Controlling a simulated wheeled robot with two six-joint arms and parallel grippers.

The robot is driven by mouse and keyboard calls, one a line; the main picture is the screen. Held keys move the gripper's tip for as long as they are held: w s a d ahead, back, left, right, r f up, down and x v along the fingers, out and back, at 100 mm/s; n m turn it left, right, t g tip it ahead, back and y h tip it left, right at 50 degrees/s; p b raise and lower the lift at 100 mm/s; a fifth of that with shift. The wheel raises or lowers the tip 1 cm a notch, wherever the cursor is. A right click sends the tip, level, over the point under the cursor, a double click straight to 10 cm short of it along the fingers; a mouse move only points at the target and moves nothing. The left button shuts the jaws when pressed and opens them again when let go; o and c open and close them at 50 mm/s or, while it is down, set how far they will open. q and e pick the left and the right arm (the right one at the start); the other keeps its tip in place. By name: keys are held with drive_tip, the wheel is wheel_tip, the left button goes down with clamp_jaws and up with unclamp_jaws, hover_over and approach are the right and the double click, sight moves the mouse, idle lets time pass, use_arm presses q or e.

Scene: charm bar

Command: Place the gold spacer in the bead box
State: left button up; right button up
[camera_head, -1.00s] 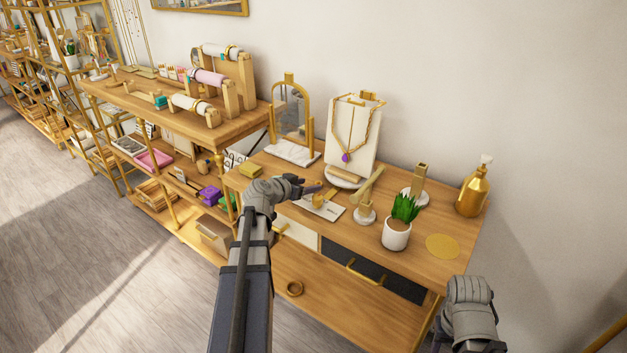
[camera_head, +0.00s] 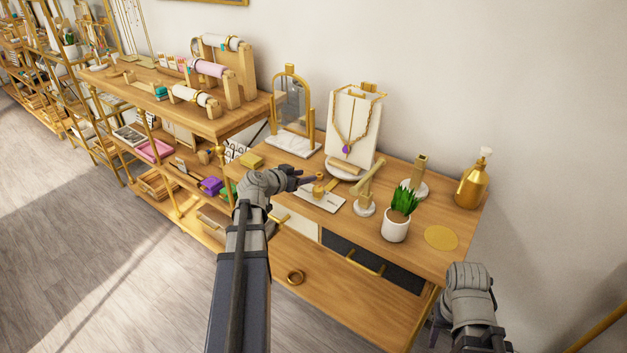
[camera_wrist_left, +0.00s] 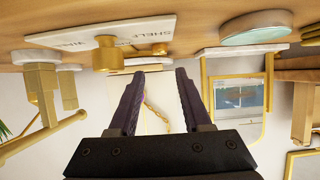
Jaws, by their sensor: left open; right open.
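A small gold cylinder-like piece (camera_head: 318,189), which may be the gold spacer, stands on a white printed card (camera_head: 328,206) on the desk. It also shows in the left wrist view (camera_wrist_left: 108,53), with a smaller gold piece (camera_wrist_left: 158,48) beside it. My left gripper (camera_head: 305,178) is over the desk just left of and behind this piece, apart from it; its two dark fingers (camera_wrist_left: 157,74) are open and empty in the left wrist view. My right gripper (camera_head: 440,334) is at the lower right, largely hidden by its wrist. I cannot identify the bead box.
A gold-framed mirror (camera_head: 291,104), a necklace bust (camera_head: 352,126), a gold T-stand (camera_head: 368,183), a potted plant (camera_head: 396,225) and a gold bottle (camera_head: 472,182) crowd the desk. A gold disc (camera_head: 441,237) lies flat at right.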

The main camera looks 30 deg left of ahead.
sight(320, 174)
use_arm(q)
drive_tip(key=shift+w+f+b, duration=0.2)
drive_tip(key=shift+w+b, duration=0.1)
drive_tip(key=shift+w, duration=0.05)
drive_tip(key=shift+b+x, duration=0.3)
drive_tip(key=shift+x, duration=0.55)
drive_tip(key=shift+w+f+b, duration=0.3)
drive_tip(key=shift+f+b, duration=0.1)
drive_tip(key=b+x, duration=0.2)
drive_tip(key=x, duration=0.2)
drive_tip(key=shift+f, duration=0.2)
drive_tip(key=shift+r, duration=0.1)
drive_tip(key=shift+c, duration=0.3)
clamp_jaws()
